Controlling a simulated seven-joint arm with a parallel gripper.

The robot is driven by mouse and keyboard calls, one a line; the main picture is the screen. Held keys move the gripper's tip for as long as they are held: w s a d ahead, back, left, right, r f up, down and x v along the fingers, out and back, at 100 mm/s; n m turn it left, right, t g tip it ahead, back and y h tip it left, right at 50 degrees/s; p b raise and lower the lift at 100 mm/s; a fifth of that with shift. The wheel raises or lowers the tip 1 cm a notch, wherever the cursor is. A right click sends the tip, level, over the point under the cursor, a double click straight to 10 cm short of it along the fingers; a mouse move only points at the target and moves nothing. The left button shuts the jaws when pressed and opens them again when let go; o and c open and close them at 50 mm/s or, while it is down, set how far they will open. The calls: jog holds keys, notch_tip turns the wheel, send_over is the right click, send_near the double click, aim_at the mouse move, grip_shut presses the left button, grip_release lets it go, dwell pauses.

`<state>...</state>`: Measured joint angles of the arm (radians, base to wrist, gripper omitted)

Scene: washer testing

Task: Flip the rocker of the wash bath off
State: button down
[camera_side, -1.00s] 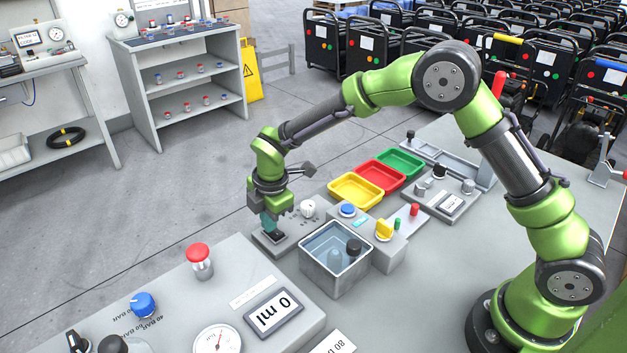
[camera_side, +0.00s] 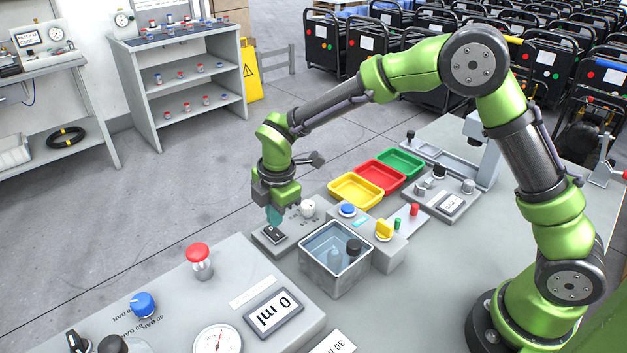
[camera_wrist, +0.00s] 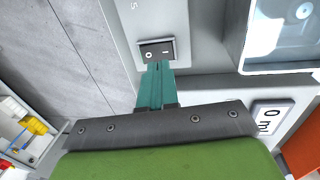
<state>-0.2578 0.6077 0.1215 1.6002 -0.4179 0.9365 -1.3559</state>
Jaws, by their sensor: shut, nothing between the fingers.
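The black rocker (camera_side: 273,234) sits on a small grey plate (camera_side: 262,245) at the near left of the wash bath (camera_side: 322,268), a grey open tank with clear liquid. My gripper (camera_side: 274,222) points down just above the rocker, its teal fingers together and empty. In the wrist view the rocker (camera_wrist: 158,50) shows marks "O" at left and "I" at right. The fingertips (camera_wrist: 158,68) are by the rocker's near edge in that view. I cannot tell whether they touch it, nor which side is pressed.
A white knob (camera_side: 308,208) stands behind the rocker on the same panel. A blue button (camera_side: 347,209) and yellow knob (camera_side: 384,229) are to the right. Yellow (camera_side: 356,203), red and green trays lie behind. A red mushroom button (camera_side: 199,254) is at front left.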

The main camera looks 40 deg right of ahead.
notch_tip(320, 180, up, 10)
jog(key=s, duration=0.1)
jog(key=shift+s+r, duration=0.25)
jog(key=shift+s, duration=0.1)
jog(key=shift+w, duration=0.15)
jog(key=shift+w+d+r, duration=0.1)
jog(key=shift+w+r, duration=0.05)
jog(key=shift+w, duration=0.45)
send_near(278, 236)
jog(key=w+f, duration=0.2)
jog(key=f, duration=0.1)
jog(key=w+f, duration=0.1)
jog(key=f, duration=0.1)
jog(key=shift+w+f, duration=0.15)
jog(key=shift+w, duration=0.15)
jog(key=shift+w+f, duration=0.1)
jog(key=shift+f, duration=0.4)
